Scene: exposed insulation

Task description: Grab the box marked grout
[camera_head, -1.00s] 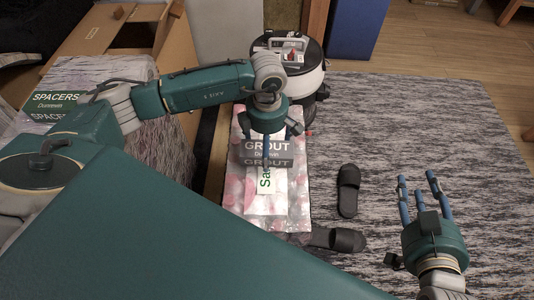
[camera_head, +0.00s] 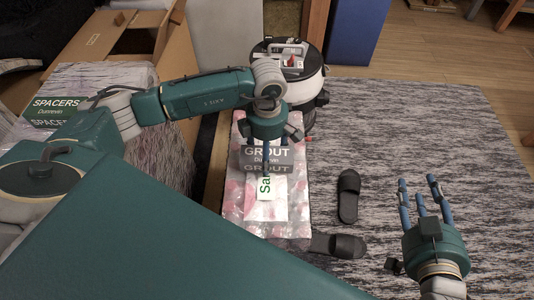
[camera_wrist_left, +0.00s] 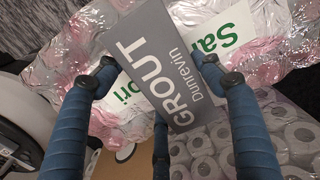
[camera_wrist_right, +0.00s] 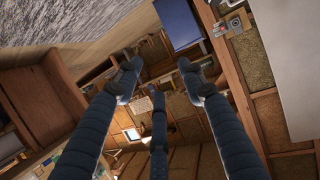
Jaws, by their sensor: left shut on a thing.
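The grout box (camera_head: 282,156) is dark grey with white GROUT lettering. It lies on a pink and clear plastic-wrapped pack (camera_head: 233,205) in the middle of the head view. The box also fills the centre of the left wrist view (camera_wrist_left: 167,60). My left gripper (camera_head: 267,150) reaches down over the box from above. In the left wrist view its fingers (camera_wrist_left: 160,80) are shut on the box from both sides, with a third finger at its lower edge. My right gripper (camera_head: 418,190) is open and empty over the rug at right.
Black slippers (camera_head: 348,195) lie on the grey rug (camera_head: 420,130) right of the pack. A vacuum cleaner (camera_head: 310,85) stands behind it. A spacers box (camera_head: 55,108) and an open cardboard box (camera_head: 95,38) are at left. The rug at right is mostly clear.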

